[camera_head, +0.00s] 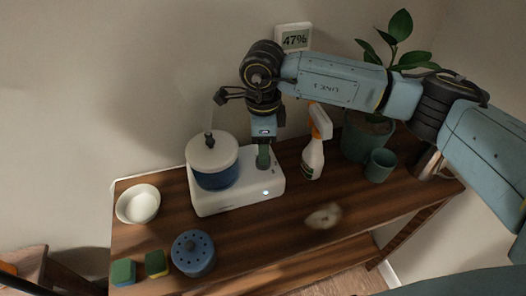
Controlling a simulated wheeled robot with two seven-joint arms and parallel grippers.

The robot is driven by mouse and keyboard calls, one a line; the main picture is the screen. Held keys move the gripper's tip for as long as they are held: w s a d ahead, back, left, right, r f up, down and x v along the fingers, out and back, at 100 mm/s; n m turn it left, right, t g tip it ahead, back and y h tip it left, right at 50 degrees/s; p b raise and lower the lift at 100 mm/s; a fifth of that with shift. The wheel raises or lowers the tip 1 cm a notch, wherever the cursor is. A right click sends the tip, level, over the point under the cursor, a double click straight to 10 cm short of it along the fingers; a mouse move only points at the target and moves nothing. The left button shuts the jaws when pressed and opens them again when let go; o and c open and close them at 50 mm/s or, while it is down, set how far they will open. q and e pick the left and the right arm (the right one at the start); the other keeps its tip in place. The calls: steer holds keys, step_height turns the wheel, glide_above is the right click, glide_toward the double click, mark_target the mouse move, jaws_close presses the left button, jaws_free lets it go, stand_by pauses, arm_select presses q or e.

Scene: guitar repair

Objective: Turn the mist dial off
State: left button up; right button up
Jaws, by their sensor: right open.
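The humidifier has a white base (240,203), a blue tank (217,180) and a white lid (211,152) with a dark nozzle (209,139). A faint pale plume rises above the nozzle. A small light (265,193) glows on the base's front. My right gripper (263,165) points down over the base's right part, beside the tank. It is open; its narrow, greenish lower end is at or just above the base's top. I cannot make out the mist dial clearly there, nor tell whether the fingers touch it. My left gripper is not in view.
A spray bottle (313,158), green cup (380,165) and potted plant (354,140) stand right of the humidifier. A white bowl (138,204), two sponges (123,272) and a blue lidded pot (193,253) are left and front. A humidity display (294,38) reads 47%.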

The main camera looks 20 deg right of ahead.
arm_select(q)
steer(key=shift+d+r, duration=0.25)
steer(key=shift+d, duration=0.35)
arm_select(e)
step_height(320, 180, up, 9)
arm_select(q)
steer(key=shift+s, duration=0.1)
